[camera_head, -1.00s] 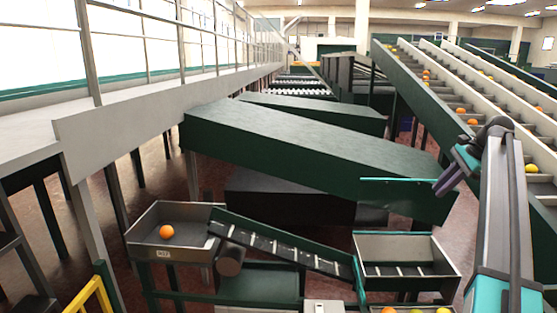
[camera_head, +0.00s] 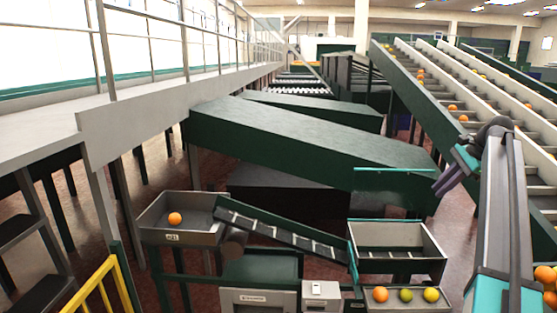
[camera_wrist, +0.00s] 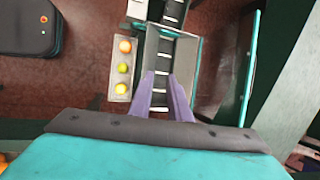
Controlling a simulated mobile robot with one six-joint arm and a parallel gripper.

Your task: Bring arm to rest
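My arm reaches up on the right side of the head view. My gripper (camera_head: 446,182) has purple fingers and is in the air, up and right of the near bin. In the wrist view my gripper (camera_wrist: 162,74) points down with its two fingers apart and nothing between them. Below it is a cleated channel (camera_wrist: 160,60). A small fruit tray (camera_wrist: 110,82) beside it holds an orange fruit (camera_wrist: 124,46), a green-yellow fruit (camera_wrist: 123,69) and a yellow fruit (camera_wrist: 121,89). The same tray shows in the head view (camera_head: 392,304).
A grey bin (camera_head: 165,239) at left holds one orange (camera_head: 175,218). A short sloping conveyor (camera_head: 282,233) joins it to an empty-looking right bin (camera_head: 398,266). A yellow rail (camera_head: 98,285) stands front left. Large inclined conveyors (camera_head: 440,90) carry several oranges. A green-sided machine (camera_head: 310,140) fills the middle.

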